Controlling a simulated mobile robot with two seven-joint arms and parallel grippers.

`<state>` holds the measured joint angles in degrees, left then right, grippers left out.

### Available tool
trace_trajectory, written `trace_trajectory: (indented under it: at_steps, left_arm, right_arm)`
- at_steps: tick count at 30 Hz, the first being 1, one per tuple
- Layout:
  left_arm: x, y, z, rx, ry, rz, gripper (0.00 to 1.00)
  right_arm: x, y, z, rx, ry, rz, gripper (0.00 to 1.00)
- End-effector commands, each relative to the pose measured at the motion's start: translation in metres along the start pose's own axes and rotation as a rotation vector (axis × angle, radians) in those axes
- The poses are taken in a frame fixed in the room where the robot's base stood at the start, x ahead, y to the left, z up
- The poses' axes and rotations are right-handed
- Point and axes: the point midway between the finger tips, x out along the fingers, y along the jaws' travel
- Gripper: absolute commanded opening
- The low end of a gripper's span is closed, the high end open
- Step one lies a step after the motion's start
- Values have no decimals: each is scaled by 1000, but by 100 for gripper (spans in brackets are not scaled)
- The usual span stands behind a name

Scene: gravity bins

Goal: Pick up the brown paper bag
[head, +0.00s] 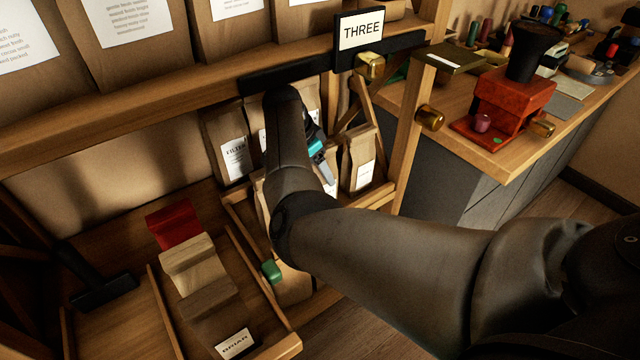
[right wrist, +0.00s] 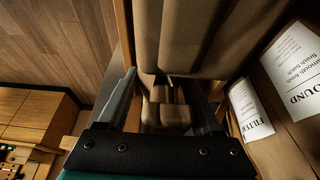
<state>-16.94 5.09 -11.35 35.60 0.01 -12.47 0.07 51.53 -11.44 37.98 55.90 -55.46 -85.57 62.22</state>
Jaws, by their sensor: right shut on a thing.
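My right gripper (head: 323,172) reaches into the bin under the sign THREE, among upright brown paper bags with white labels. In the right wrist view, its fingers (right wrist: 166,105) stand on either side of brown paper, shut on a brown paper bag (right wrist: 165,112). My arm hides much of this bag in the head view. A bag labelled FILTER (head: 230,150) stands to the left of the gripper, and another labelled bag (head: 357,165) stands to the right. My left gripper is not in view.
A wooden post (head: 413,140) stands to the right. A counter with a red grinder-like device (head: 503,105) is farther right.

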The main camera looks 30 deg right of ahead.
Motion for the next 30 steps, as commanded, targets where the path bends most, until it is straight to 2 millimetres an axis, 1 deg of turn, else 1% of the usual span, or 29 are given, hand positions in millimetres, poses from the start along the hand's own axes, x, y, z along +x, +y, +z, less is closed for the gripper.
trace_trajectory:
  at_steps: [1,6,23,30]
  left_arm:
    - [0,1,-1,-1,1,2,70]
    - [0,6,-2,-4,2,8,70]
    - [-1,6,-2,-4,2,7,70]
    - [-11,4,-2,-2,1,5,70]
  right_arm:
    - [0,0,0,0,1,1,18]
    - [0,0,0,1,1,1,0]
    - [0,0,-2,1,2,1,0]
    - [-6,2,-9,1,2,0,0]
